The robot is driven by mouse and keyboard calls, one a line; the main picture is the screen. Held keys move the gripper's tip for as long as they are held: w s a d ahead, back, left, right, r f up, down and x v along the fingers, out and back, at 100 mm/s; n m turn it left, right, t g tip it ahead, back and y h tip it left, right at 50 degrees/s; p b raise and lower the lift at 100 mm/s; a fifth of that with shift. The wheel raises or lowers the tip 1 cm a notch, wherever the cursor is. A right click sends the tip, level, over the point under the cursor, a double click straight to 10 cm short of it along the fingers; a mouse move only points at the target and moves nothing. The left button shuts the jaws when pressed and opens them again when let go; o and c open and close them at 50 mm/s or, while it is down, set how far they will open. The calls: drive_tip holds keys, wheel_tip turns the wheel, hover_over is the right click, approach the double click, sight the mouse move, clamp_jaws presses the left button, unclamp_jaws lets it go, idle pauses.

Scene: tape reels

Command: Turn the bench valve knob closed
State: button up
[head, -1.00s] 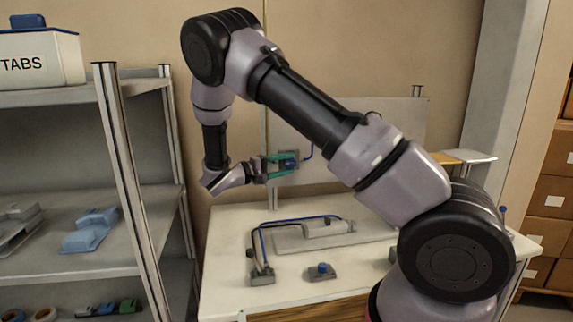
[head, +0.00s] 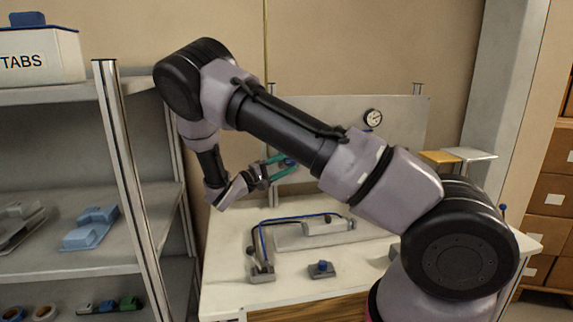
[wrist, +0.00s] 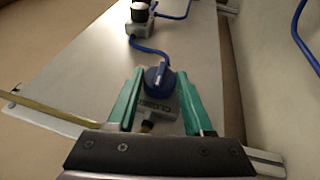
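The blue valve knob (wrist: 158,77) sits on a small grey base (wrist: 160,106) with a label that appears to read CLOSED. A pale pointer line on the knob faces away from that label. My gripper (wrist: 159,72) has its two green fingers on either side of the knob, with no clear gap at the tips. In the head view my gripper (head: 288,164) is at the upright panel (head: 330,110), tilted upward to the right. The knob (head: 287,162) is mostly hidden there by the fingers.
A round gauge (head: 373,118) is on the panel at the right of my forearm. The bench (head: 225,290) holds a hose fixture (head: 262,272) and a small block with a blue top (head: 321,269). A metal shelf (head: 125,170) stands close at left.

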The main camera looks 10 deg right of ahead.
drive_tip(key=o, duration=0.4)
drive_tip(key=shift+a, duration=0.1)
drive_tip(key=v, duration=1)
drive_tip(key=shift+s+a+f, duration=0.15)
drive_tip(key=shift+s+a, duration=0.05)
drive_tip(key=shift+a, duration=0.05)
